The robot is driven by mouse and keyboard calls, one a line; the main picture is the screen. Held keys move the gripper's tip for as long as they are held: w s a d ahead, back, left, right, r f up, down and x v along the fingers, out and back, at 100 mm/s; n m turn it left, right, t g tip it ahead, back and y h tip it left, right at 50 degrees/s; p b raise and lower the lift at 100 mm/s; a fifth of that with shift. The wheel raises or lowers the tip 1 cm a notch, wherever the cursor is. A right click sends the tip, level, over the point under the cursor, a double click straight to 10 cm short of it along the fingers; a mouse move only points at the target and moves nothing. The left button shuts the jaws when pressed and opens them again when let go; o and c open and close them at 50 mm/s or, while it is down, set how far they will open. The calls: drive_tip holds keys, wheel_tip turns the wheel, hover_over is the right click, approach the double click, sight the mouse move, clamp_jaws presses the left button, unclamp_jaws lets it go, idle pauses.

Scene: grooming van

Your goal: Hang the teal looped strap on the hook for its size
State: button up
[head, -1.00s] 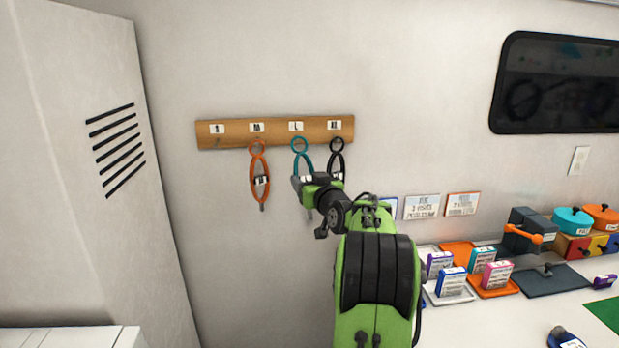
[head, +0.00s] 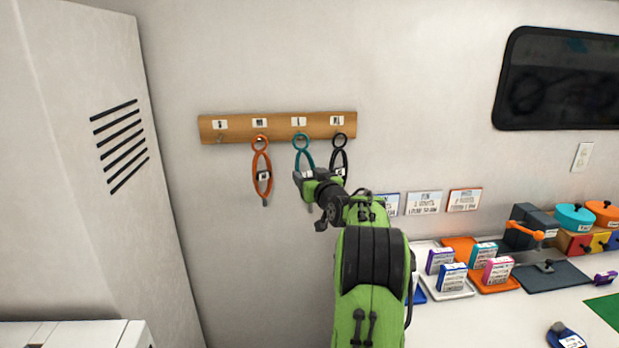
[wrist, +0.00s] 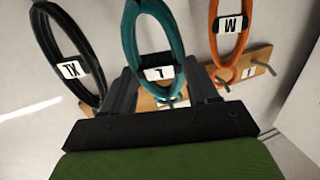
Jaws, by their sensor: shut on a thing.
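The teal looped strap (head: 302,157) is upright at the wooden hook board (head: 277,131), its small top ring at the hook under the L label (head: 298,121). Whether the ring is around that hook or only in front of it, I cannot tell. In the wrist view the strap (wrist: 127,38) carries an L tag (wrist: 158,73). My gripper (head: 305,177) is shut on the strap's lower part, and the fingers (wrist: 163,88) stand on either side of the tag in the wrist view.
An orange strap (head: 262,175) tagged M hangs left of the teal one. A black strap (head: 339,155) tagged XL hangs close on its right. The S hook (head: 219,138) is bare. A cluttered counter (head: 465,320) is at lower right.

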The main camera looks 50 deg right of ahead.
drive_tip(key=o, duration=1.2)
drive_tip(key=b+v, duration=0.3)
drive_tip(key=v, duration=1.2)
drive_tip(key=shift+s+a+b, duration=0.15)
drive_tip(key=shift+s+b, duration=0.2)
